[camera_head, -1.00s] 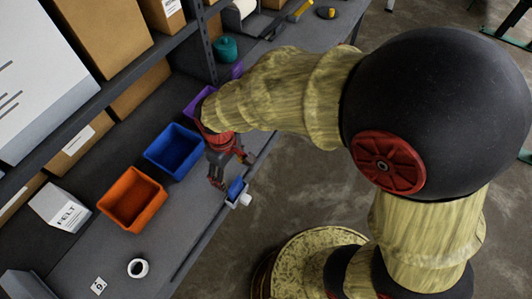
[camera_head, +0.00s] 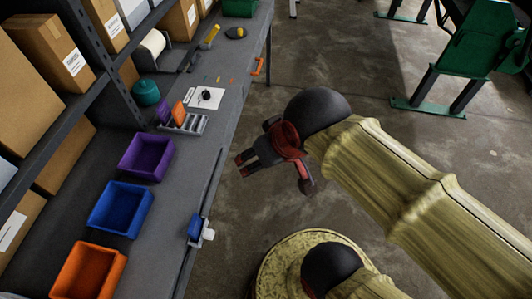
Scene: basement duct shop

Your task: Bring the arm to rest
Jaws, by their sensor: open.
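My gripper (camera_head: 243,165) is open and empty, with its dark, red-marked fingers pointing left. It is over the open floor, just right of the bench edge, clear of the bins and the bench items. My arm (camera_head: 400,190), in yellowish wood-grain with black joints, reaches in from the lower right of the picture. My round base (camera_head: 290,255) shows at the bottom, partly hidden by the arm.
The bench (camera_head: 190,165) carries an orange bin (camera_head: 90,270), a blue bin (camera_head: 120,209) and a purple bin (camera_head: 146,156). A blue-and-white clamp (camera_head: 197,230) sits on its edge. A shelf with boxes (camera_head: 45,45) stands left. A green machine (camera_head: 465,45) stands far right; floor between is clear.

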